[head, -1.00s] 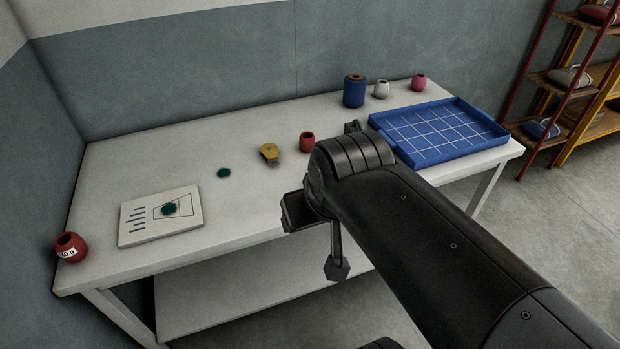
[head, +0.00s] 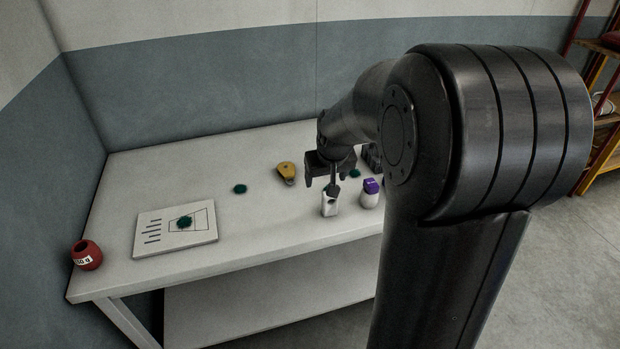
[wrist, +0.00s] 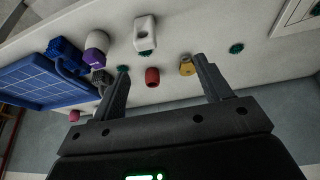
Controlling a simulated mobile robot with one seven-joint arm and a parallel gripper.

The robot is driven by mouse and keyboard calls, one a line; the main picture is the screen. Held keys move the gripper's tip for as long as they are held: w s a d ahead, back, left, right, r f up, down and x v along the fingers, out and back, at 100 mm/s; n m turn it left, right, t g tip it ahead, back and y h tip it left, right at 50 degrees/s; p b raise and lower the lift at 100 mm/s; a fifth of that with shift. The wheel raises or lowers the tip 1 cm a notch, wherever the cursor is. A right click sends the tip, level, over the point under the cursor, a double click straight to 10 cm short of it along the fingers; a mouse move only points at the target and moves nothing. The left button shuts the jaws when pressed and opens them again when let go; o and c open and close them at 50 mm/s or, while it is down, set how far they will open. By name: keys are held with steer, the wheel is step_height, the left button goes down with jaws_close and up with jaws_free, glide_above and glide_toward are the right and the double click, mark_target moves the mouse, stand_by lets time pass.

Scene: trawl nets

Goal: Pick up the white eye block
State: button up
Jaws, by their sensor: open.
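The white eye block (head: 329,210) stands on the table in the head view, a small white block with a dark hole. It also shows in the wrist view (wrist: 141,24), beyond the fingertips and towards the top. My gripper (head: 331,174) is open above and behind the block in the head view, with a dark part overlapping the block's top edge. In the wrist view my two fingers (wrist: 160,65) are spread wide with nothing held between them. I cannot tell the exact height over the block.
A purple-capped white container (head: 369,194) stands just right of the block. A yellow block (head: 286,171), green scraps (head: 240,189), a white board (head: 199,237) and a red pot (head: 86,255) are to the left. The wrist view shows another red pot (wrist: 152,77) and a blue tray (wrist: 35,78).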

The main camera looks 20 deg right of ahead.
steer(key=w+d+f, duration=0.5)
steer(key=w+f, duration=0.2)
steer(key=f, duration=0.2)
glide_above(330, 203)
step_height(330, 203, down, 5)
steer(key=shift+d+r, duration=0.1)
steer(key=shift+r, duration=0.05)
steer(key=shift+s+x, duration=0.2)
steer(key=shift+x, duration=1.15)
steer(key=shift+s+x, duration=0.2)
steer(key=shift+x, duration=1.15)
steer(key=shift+c, duration=0.3)
steer(key=c, duration=1.1)
